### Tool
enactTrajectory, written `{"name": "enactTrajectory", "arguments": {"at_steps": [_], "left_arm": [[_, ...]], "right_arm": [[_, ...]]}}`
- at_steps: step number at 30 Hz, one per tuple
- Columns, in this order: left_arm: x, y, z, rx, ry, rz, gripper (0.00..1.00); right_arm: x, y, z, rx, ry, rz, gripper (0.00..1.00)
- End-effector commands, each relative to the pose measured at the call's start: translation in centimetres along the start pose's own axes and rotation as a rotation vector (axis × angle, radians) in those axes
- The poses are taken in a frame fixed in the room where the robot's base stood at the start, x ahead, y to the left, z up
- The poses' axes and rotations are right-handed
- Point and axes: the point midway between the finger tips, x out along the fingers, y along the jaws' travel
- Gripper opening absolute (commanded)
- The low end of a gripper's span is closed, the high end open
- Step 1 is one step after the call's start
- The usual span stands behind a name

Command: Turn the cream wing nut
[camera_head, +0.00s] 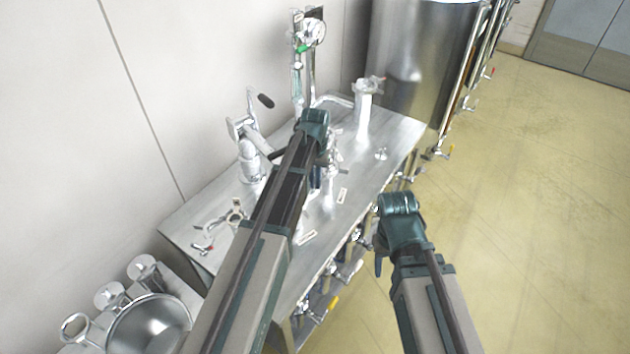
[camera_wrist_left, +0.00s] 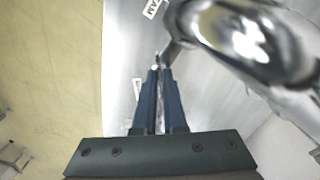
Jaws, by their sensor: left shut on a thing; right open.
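My left gripper (camera_head: 315,186) reaches down over the steel table beside a shiny metal fitting (camera_head: 333,168). In the left wrist view its two dark fingers (camera_wrist_left: 159,70) are nearly together, shut on a small part at their tips, beside the large chrome body of the fitting (camera_wrist_left: 250,40). This part is mostly hidden, and I cannot make out its cream colour or its wings. My right gripper (camera_head: 379,264) hangs open beside the table's right edge, apart from everything on it.
The steel table (camera_head: 390,150) carries a tap-like fitting (camera_head: 249,160), a gauge stand (camera_head: 304,75), a metal post (camera_head: 363,105) and small white labels (camera_head: 343,195). A large steel tank (camera_head: 415,60) stands behind. Valves line the table's front. The floor at right is clear.

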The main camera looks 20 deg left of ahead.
Motion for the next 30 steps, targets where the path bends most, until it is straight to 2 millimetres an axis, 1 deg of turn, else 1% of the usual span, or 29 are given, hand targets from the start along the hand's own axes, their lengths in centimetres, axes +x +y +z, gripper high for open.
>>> {"name": "enactTrajectory", "arguments": {"at_steps": [6,15,21,30], "left_arm": [[0.00,-0.01,-0.01,0.203,0.000,0.000,0.00],[0.00,-0.01,-0.01,0.437,0.000,0.000,0.00],[0.00,-0.01,-0.01,0.544,0.000,0.000,0.00],[0.00,-0.01,-0.01,0.621,0.000,0.000,0.00]], "right_arm": [[0.00,0.00,0.00,0.000,0.000,0.000,0.50],[0.00,0.00,0.00,0.000,0.000,0.000,0.50],[0.00,0.00,0.00,0.000,0.000,0.000,0.50],[0.00,0.00,0.00,0.000,0.000,0.000,0.50]]}}
